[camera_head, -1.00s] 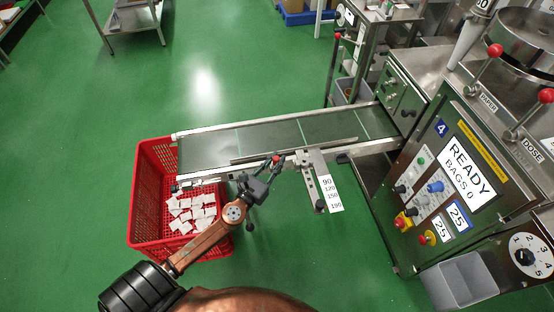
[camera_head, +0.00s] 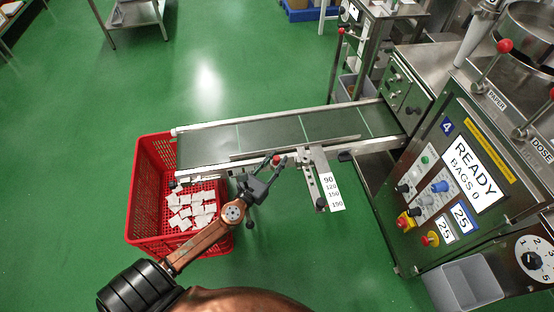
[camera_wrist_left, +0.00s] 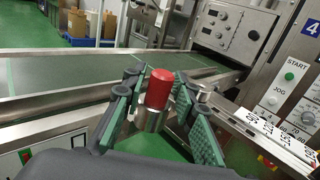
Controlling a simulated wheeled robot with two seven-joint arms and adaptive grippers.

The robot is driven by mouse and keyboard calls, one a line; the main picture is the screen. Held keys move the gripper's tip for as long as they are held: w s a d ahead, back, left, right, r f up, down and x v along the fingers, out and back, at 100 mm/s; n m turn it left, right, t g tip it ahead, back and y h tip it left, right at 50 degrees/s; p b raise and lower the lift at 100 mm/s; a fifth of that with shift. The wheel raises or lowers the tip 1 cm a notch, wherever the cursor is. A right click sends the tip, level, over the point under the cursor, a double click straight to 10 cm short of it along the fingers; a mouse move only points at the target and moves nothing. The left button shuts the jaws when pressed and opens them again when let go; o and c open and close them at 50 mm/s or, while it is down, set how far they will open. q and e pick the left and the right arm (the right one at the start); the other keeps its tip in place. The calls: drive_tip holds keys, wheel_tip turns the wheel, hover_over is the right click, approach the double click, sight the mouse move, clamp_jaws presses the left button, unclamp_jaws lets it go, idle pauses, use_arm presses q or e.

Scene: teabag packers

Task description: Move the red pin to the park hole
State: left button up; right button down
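The red pin (camera_head: 276,160) stands at the near edge of the conveyor, beside the slotted metal bracket. In the left wrist view its red cap (camera_wrist_left: 159,88) sits upright on a silver shank, between the fingers. My left gripper (camera_head: 275,157) reaches it from the near left. Its two green-padded fingers (camera_wrist_left: 160,80) stand on either side of the cap and look open, with little space left around it. I cannot make out which hole is the park hole. My right gripper is not in view.
The bracket (camera_head: 309,180) carries a white scale (camera_head: 327,180) marked 90 to 190 and a black knob. The conveyor belt (camera_head: 270,135) is empty. A red crate (camera_head: 147,190) with white teabags stands left. The machine panel (camera_head: 455,180) reads READY, BAGS 0.

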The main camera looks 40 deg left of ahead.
use_arm(q)
drive_tip(key=shift+o, duration=1.1)
drive_tip(key=shift+s, duration=0.1)
drive_tip(key=shift+s, duration=0.3)
drive_tip(key=s+d, duration=0.1)
drive_tip(key=s, duration=1)
drive_tip(key=shift+s, duration=0.1)
